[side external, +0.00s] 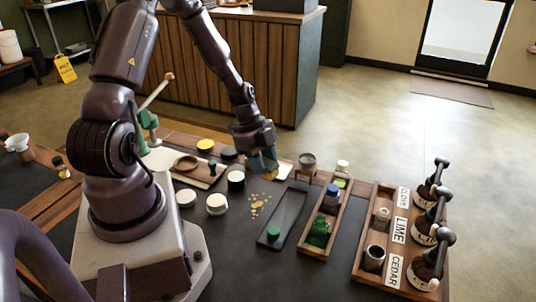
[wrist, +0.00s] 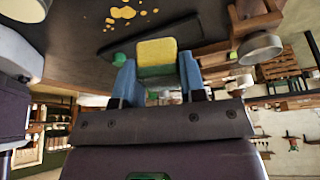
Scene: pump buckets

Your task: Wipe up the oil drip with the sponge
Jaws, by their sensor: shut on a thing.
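The oil drip shows as several small yellow-gold spots (side external: 258,205) on the dark mat, left of the long dark tray. The same spots (wrist: 122,13) are at the top of the wrist view. The sponge (wrist: 156,52) is yellow with a green layer and sits between my gripper's blue fingers. My gripper (side external: 268,166) is shut on the sponge, above the mat and beyond the spots in the side view. It also shows in the wrist view (wrist: 158,78). The sponge is mostly hidden by the fingers in the side view.
A long dark tray (side external: 291,212) holds a green-capped item (side external: 273,233). To its right stand a wooden rack with bottles (side external: 307,246) and a wooden box of pump bottles (side external: 359,264). Several round jars (side external: 216,204) stand left of the spots.

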